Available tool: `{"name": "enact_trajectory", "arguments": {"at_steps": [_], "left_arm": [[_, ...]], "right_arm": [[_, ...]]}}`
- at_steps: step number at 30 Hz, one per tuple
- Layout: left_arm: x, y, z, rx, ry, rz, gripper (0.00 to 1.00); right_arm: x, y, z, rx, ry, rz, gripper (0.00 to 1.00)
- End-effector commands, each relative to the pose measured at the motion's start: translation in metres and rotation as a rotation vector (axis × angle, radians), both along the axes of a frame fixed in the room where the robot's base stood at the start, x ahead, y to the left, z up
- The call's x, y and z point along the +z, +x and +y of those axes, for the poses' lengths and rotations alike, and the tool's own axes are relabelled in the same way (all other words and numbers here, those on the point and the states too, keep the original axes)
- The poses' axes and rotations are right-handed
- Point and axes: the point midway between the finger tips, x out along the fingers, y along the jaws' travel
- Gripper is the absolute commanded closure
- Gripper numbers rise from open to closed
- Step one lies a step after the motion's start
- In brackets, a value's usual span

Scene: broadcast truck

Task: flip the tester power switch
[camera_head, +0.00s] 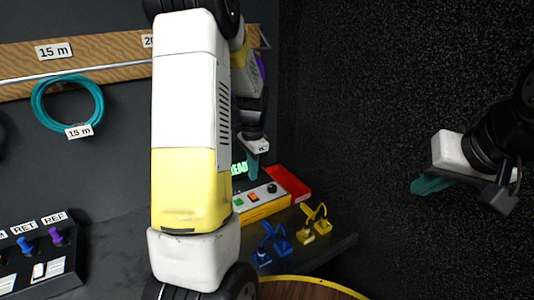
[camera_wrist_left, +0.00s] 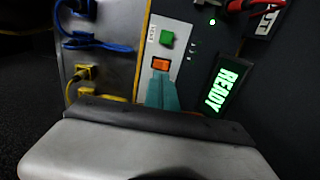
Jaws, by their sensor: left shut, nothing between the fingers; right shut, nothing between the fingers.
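The tester (camera_head: 262,205) is a yellow-edged box with a pale top panel, on the dark bench right of my left arm. In the left wrist view its panel (camera_wrist_left: 181,52) carries an orange rocker switch (camera_wrist_left: 160,64) and a green button (camera_wrist_left: 167,38). A display (camera_wrist_left: 226,86) reads READY in green. My left gripper (camera_head: 253,172) is shut and empty; its teal fingertips (camera_wrist_left: 161,78) appear right at the lower edge of the orange switch. I cannot tell whether they touch it. My right gripper (camera_head: 422,186) is shut and empty, in the air at the right, away from the tester.
Blue plugs (camera_head: 272,243) and yellow plugs (camera_head: 316,222) with cables stand beside the tester. A red box (camera_head: 292,185) is behind it. A switch panel (camera_head: 40,252) is at the lower left. A teal cable coil (camera_head: 68,102) hangs on the wall.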

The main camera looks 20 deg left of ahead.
Motion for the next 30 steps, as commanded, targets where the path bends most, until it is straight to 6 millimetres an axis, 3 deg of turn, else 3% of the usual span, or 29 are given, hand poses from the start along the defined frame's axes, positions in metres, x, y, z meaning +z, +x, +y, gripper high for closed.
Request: {"name": "enact_trajectory", "arguments": {"at_steps": [3,10,23,30], "left_arm": [[0.027,-0.001,-0.002,-0.002,-0.001,-0.003,1.0],[0.054,-0.003,-0.005,-0.004,-0.003,0.001,1.0],[0.059,-0.003,-0.005,-0.003,-0.004,0.005,1.0],[0.058,0.009,0.008,0.008,-0.06,0.064,1.0]], "right_arm": [[0.0,0.0,0.0,0.0,0.0,0.0,1.0],[0.0,0.0,0.0,0.0,0.0,0.0,1.0],[0.0,0.0,0.0,0.0,0.0,0.0,1.0],[0.0,0.0,0.0,0.0,0.0,0.0,1.0]]}}
